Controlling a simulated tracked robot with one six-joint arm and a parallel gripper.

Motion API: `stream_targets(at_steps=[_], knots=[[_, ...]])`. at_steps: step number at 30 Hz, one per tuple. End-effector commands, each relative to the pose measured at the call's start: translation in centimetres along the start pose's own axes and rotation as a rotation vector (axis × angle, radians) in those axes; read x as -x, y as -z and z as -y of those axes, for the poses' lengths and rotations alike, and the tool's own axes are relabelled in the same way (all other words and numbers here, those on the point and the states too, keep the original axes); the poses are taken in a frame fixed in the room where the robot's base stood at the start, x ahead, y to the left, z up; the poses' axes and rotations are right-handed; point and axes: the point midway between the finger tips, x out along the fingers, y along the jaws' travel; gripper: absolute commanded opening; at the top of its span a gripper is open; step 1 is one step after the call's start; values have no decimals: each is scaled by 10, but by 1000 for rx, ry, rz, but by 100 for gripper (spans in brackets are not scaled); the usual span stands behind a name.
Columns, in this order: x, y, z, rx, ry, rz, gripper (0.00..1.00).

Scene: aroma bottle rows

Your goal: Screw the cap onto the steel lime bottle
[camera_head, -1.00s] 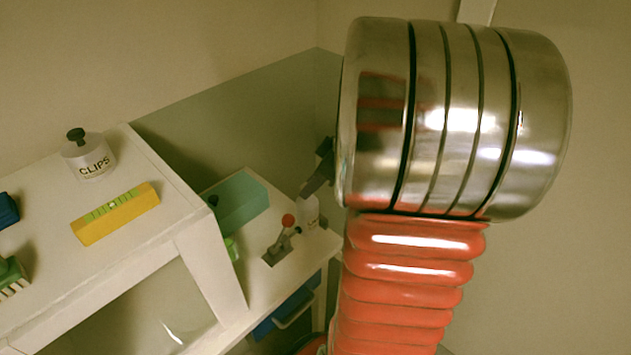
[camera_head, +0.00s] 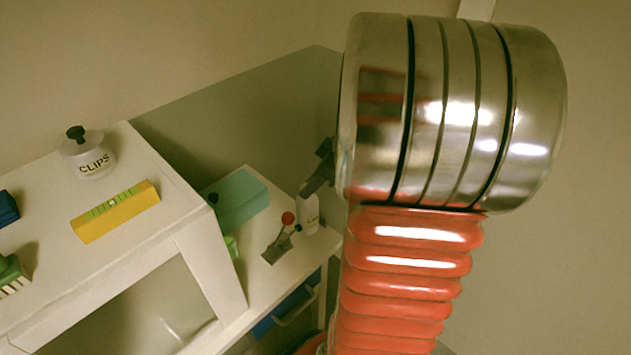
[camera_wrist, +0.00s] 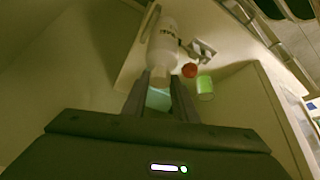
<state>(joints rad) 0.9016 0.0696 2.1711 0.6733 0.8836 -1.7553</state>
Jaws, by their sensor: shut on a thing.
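A white bottle (camera_head: 309,212) with dark lettering stands upright on the lower bench, beside my arm; its lettering is too small to read. It also shows in the wrist view (camera_wrist: 165,42), just beyond my fingertips. My gripper (camera_head: 320,178) is over the bottle's top, mostly hidden by my arm in the head view. In the wrist view my gripper (camera_wrist: 160,76) is shut on a small pale cap (camera_wrist: 160,77). The cap lines up with the bottle's top and appears to meet it. I cannot tell whether the threads are engaged.
A teal box (camera_head: 238,202) and a green cup (camera_head: 231,247) are further left. The raised shelf (camera_head: 150,235) holds a CLIPS jar (camera_head: 90,160) and a yellow level (camera_head: 115,212).

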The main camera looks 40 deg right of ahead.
Motion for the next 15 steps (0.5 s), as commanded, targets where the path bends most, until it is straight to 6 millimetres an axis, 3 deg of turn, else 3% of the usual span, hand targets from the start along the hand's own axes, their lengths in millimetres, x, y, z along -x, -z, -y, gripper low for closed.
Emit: stream_targets(at_steps=[15], knots=[[-4,-3,0,1,0,0,5]])
